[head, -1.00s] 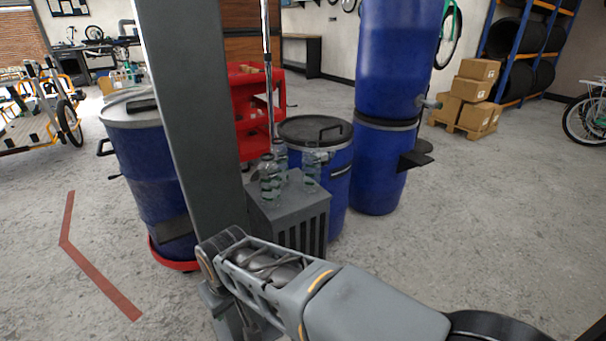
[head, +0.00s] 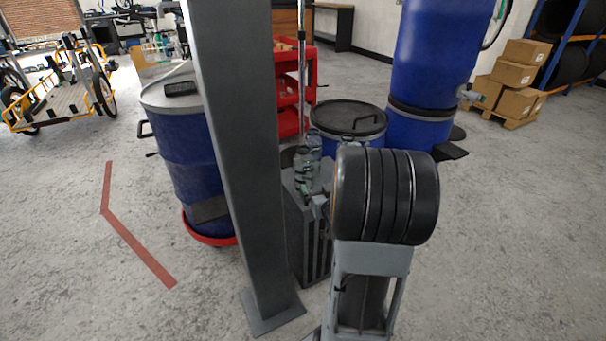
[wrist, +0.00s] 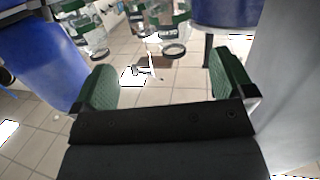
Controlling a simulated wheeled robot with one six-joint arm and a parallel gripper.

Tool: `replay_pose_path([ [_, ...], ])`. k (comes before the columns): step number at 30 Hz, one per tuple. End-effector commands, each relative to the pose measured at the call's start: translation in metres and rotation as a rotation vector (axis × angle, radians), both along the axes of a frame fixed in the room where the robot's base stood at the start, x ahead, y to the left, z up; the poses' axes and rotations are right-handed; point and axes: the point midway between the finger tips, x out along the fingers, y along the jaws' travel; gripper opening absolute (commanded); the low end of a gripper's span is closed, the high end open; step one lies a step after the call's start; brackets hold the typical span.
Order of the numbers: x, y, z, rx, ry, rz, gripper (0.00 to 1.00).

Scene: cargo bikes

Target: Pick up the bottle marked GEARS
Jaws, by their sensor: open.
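Clear bottles with green-and-white labels stand close together on a grey slatted box (head: 308,235) in the head view. One bottle (head: 302,172) is in front and another (head: 314,144) is just behind it. My arm hides part of the box top. In the wrist view, one bottle (wrist: 92,38) is at the upper left and another (wrist: 173,35) is at the top middle, both cut off by the frame. I cannot read which label says GEARS. My gripper (wrist: 168,82) is open and empty, its green pads wide apart, with the bottles beyond the fingertips.
A blue drum with a black lid (head: 348,118) stands right behind the box. A stacked blue drum (head: 440,60) is farther right, and another blue drum (head: 185,150) is left. A red cart (head: 290,90) is behind. Bare floor (head: 520,230) lies to the right.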

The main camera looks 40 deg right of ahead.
Motion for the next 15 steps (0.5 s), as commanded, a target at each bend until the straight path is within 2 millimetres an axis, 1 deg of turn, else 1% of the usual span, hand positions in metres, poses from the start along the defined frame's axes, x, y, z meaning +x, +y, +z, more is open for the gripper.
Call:
replay_pose_path([
  [3,0.005,0.004,0.012,-0.016,-0.077,0.028,1.0],
  [5,0.01,0.004,0.016,-0.019,-0.099,0.037,1.0],
  [15,0.065,-0.01,0.019,-0.023,-0.118,0.045,1.0],
])
